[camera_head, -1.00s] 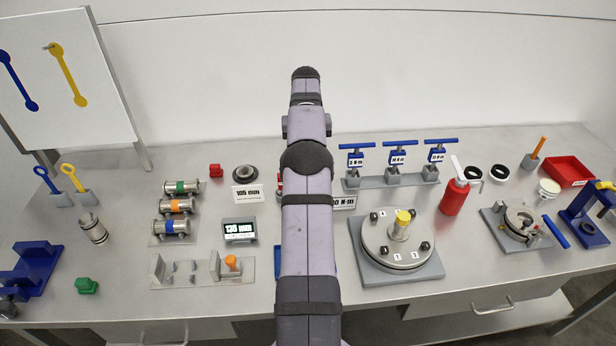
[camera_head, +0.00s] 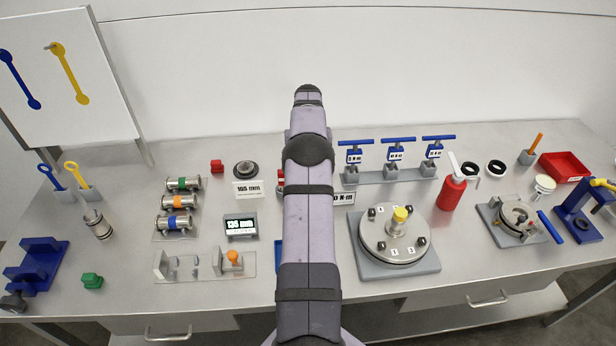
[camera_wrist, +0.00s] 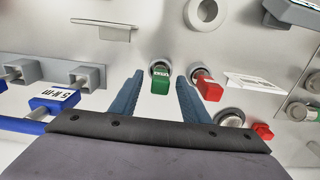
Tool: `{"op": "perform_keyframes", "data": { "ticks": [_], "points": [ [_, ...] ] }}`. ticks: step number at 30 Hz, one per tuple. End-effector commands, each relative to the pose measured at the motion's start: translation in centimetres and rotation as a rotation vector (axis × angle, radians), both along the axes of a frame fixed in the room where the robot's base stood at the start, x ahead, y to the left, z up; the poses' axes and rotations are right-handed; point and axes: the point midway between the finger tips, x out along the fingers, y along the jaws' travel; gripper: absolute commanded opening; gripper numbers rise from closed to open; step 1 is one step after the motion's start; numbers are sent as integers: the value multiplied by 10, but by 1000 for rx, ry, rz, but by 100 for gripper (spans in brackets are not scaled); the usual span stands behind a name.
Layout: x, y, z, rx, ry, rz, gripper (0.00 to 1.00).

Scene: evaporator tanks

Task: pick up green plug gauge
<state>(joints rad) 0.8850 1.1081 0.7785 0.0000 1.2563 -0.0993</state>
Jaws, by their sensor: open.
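In the head view my arm hides the green gauge and the gripper.
Blue T-handled tools (camera_head: 395,153) stand in a grey rack right of my arm. A round flanged plate (camera_head: 393,240) is at front right.

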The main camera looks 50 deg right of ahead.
Motion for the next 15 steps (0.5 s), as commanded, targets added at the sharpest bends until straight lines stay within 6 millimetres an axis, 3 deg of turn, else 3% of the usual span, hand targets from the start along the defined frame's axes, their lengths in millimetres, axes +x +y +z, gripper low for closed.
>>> {"op": "perform_keyframes", "data": {
  "ticks": [6, 14, 15],
  "points": [
    [0, 0, -18, 0, 0, 0, 42],
    [0, 0, -21, -1, -1, 0, 42],
    [0, 0, -21, -1, -1, 0, 35]
  ]
}}
